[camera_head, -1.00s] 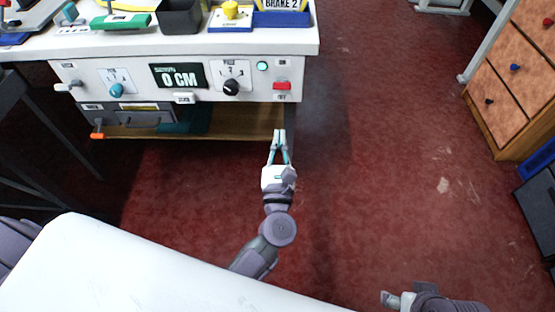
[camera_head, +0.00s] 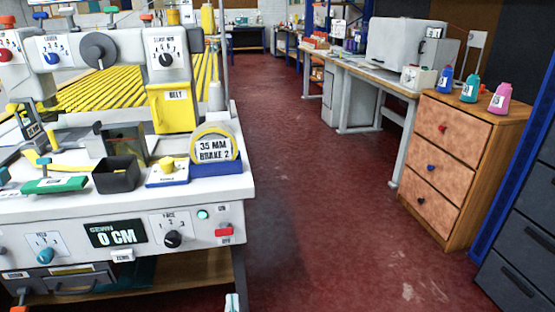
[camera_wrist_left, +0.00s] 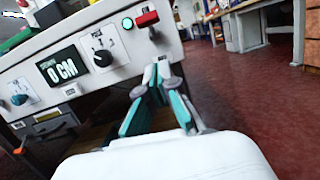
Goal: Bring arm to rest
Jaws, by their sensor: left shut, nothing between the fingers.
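My left gripper (camera_head: 232,302) shows only as its fingertips at the bottom edge of the head view, in front of the right end of the binding machine (camera_head: 180,235). In the left wrist view my left gripper (camera_wrist_left: 158,75) is shut with nothing between its teal and grey fingers. It points toward the machine's front panel, just below the black knob and the red switch (camera_wrist_left: 147,19). No contact with the panel can be made out. My right gripper is out of view.
The machine carries a "0 CM" display (camera_head: 116,233), a black bin (camera_head: 116,174) and a blue tray labelled 35 MM BRAKE 2 (camera_head: 217,168). A wooden drawer cabinet (camera_head: 455,165) with thread cones stands right. A workbench (camera_head: 372,75) stands behind. The red floor (camera_head: 310,200) between is clear.

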